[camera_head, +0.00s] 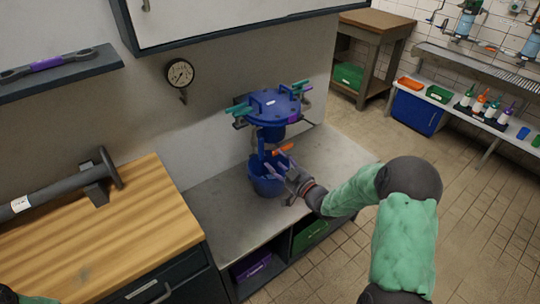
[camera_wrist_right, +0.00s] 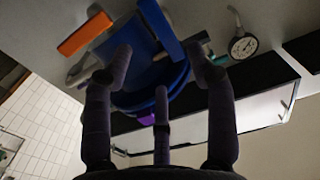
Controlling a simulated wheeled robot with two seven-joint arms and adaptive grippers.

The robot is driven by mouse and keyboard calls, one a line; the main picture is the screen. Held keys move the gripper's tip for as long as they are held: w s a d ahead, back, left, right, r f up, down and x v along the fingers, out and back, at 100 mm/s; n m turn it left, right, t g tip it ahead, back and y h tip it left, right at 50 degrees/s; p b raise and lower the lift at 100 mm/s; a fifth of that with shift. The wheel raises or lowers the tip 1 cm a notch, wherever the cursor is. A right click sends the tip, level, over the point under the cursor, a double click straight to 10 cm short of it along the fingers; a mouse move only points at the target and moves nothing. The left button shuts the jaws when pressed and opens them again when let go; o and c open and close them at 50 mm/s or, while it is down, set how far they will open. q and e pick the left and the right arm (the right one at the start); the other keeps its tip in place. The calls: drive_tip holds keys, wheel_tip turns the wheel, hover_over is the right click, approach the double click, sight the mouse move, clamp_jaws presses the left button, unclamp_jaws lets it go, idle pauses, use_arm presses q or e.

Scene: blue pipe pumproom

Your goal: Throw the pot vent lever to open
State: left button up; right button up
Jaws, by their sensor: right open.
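The orange lever (camera_wrist_right: 85,34) and blue bar (camera_wrist_right: 160,28) also show in the right wrist view. I cannot tell from the frames which is the vent lever. My right gripper (camera_head: 287,171) is open and empty, just below the orange lever and beside the blue bucket (camera_head: 266,183). In the wrist view its fingers (camera_wrist_right: 160,65) are spread before the blue bar. My left gripper is out of view.
The steel counter (camera_head: 225,215) is clear left of the bucket. A wooden worktop (camera_head: 120,222) with a dark pipe (camera_head: 55,190) lies left. A gauge (camera_head: 179,73) hangs on the wall. A cabinet (camera_head: 215,18) overhangs above. Open tiled floor (camera_head: 350,120) lies right.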

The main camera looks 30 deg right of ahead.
drive_tip(key=shift+s+d, duration=0.15)
drive_tip(key=shift+s, duration=1.85)
drive_tip(key=s+a+f+m+g+y+p, duration=0.15)
drive_tip(key=a+f+g, duration=0.25)
drive_tip(key=a+f, duration=0.4)
drive_tip(key=a+f+m+g+p, duration=0.15)
drive_tip(key=a+f+g, duration=0.25)
drive_tip(key=a+f, duration=0.5)
drive_tip(key=s+a+f+g, duration=0.3)
drive_tip(key=s+a+f, duration=0.1)
drive_tip(key=s, duration=0.2)
drive_tip(key=s+a+f+g+y+p, duration=0.1)
drive_tip(key=s+a+f+g, duration=0.2)
drive_tip(key=s, duration=0.4)
drive_tip(key=s+a+f+g+p, duration=0.1)
drive_tip(key=s+a+f+g, duration=0.2)
drive_tip(key=s+a+f, duration=0.2)
drive_tip(key=shift+s+a+m+g, duration=0.3)
drive_tip(key=shift+s+a, duration=0.35)
drive_tip(key=shift+s, duration=0.35)
